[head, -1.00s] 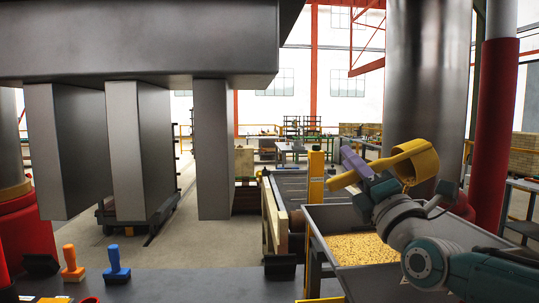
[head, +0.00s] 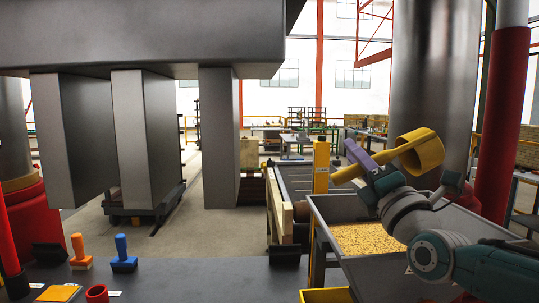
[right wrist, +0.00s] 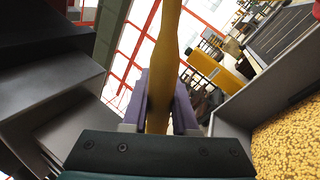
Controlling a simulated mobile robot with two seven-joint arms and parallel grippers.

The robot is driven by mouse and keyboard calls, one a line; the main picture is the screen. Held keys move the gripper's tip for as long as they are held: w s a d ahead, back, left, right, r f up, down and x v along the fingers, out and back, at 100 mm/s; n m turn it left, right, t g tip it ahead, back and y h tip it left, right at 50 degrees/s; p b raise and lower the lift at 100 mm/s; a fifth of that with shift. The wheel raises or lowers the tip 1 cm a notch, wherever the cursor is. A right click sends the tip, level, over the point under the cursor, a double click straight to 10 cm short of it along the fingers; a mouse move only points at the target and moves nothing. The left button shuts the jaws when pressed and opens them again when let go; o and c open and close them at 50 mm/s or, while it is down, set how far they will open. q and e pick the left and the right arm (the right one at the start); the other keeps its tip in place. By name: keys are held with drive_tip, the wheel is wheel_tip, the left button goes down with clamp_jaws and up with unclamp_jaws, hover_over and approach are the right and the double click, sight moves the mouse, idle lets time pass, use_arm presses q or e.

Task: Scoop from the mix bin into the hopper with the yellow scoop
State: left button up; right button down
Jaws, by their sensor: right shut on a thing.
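The yellow scoop (head: 420,151) is held up at the right of the head view, its round cup to the right and its handle slanting down to the left. My right gripper (head: 362,163) has its purple fingers shut on the handle; the right wrist view (right wrist: 160,100) shows the handle between them. The scoop is above and apart from the mix bin (head: 345,211), a grey metal bin with yellow granules (head: 368,240). My right arm hides part of the bin. I cannot tell whether the cup holds anything. I cannot identify the hopper. My left gripper is not in view.
A yellow post (head: 320,166) stands at the bin's far left corner. Big grey press blocks (head: 220,140) hang at the left. An orange-handled stamp (head: 79,254), a blue-handled stamp (head: 123,255) and a red cup (head: 97,293) are on the dark front surface.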

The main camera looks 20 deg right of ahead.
drive_tip(key=s+d+r+m+g+h+p, duration=0.1)
drive_tip(key=d+r+m+g+h+p, duration=0.1)
drive_tip(key=m, duration=0.6)
drive_tip(key=s+d+r+m+g+h+p, duration=0.2)
drive_tip(key=d+m+h+p, duration=0.2)
drive_tip(key=d+m+p, duration=0.2)
drive_tip(key=s+d+r+m+g+h+p, duration=0.1)
drive_tip(key=d+r+m+g+h+p, duration=0.2)
drive_tip(key=m, duration=0.7)
drive_tip(key=shift+s+d+r+m+h+p, duration=0.1)
drive_tip(key=shift+d+m+h+p, duration=0.1)
drive_tip(key=shift+d, duration=0.25)
drive_tip(key=shift+s+d+f+m+h+p, duration=0.15)
drive_tip(key=shift+d+p, duration=0.1)
drive_tip(key=shift+d, duration=0.2)
drive_tip(key=shift+s+d+r+m+h+p, duration=0.1)
drive_tip(key=shift+d+r+h+p, duration=0.1)
drive_tip(key=shift+d, duration=0.25)
drive_tip(key=shift+s+d+r+m+g+y+p, duration=0.15)
drive_tip(key=shift+s+d+m+g+y+p, duration=0.15)
drive_tip(key=shift+d+m+p, duration=0.6)
drive_tip(key=shift+s+d+r+m+g+y+p, duration=0.1)
drive_tip(key=shift+s+d+m+g+p, duration=0.2)
drive_tip(key=shift+d+m+p, duration=0.5)
drive_tip(key=shift+s+d+r+m+g+y+p, duration=0.15)
drive_tip(key=shift+d+m+g+p, duration=0.4)
drive_tip(key=shift+m+p, duration=0.55)
drive_tip(key=shift+d, duration=0.1)
